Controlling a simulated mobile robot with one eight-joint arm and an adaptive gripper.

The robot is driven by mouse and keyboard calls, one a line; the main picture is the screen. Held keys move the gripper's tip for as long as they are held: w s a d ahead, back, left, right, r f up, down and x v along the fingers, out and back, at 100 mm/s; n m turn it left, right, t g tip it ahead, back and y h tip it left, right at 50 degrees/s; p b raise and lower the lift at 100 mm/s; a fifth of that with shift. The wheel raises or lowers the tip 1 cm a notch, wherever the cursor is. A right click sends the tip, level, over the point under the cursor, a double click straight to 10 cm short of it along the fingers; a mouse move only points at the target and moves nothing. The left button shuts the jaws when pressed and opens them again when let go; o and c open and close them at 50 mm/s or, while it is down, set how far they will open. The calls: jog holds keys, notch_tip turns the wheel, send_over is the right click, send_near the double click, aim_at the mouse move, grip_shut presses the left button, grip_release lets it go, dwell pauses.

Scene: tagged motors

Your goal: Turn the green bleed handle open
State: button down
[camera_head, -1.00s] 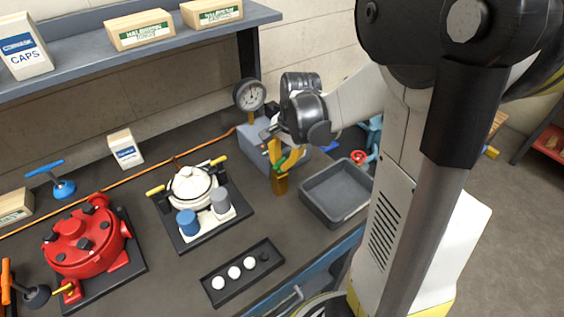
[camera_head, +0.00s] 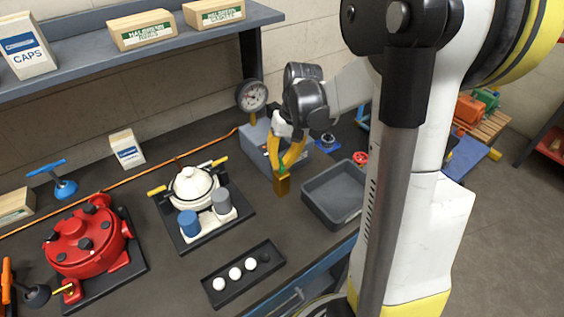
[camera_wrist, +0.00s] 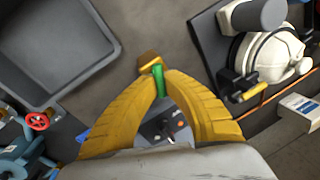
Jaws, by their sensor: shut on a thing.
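The green bleed handle (camera_wrist: 159,79) shows between the yellow fingertips of my gripper (camera_wrist: 160,84) in the wrist view. It is attached by a brass block (camera_wrist: 149,61). In the head view the brass block (camera_head: 281,185) stands at the front of a grey box, and my gripper (camera_head: 284,165) reaches down onto it from above. Only a small bit of green shows there; the fingers hide the rest. The fingers are shut on the handle. A round gauge (camera_head: 251,95) is on the grey box (camera_head: 256,140).
A grey bin (camera_head: 335,194) stands right of the brass block. A white pump (camera_head: 194,186) on a dark plate stands to the left, with a red motor (camera_head: 86,241) farther left. A black tray (camera_head: 243,272) with white balls lies in front. A shelf (camera_head: 92,42) runs above.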

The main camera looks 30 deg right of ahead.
jog(key=shift+a+n+g, duration=0.2)
jog(key=shift+n+g, duration=0.1)
jog(key=shift+n, duration=1.6)
jog(key=c, duration=1.5)
grip_release()
jog(key=shift+a, duration=0.1)
jog(key=r, duration=0.4)
jog(key=d+r, duration=0.1)
jog(key=r, duration=0.3)
jog(key=d+r, duration=0.1)
jog(key=r, duration=0.2)
jog(key=shift+w+d+r, duration=0.1)
jog(key=shift+d+r, duration=0.15)
jog(key=shift+r, duration=0.15)
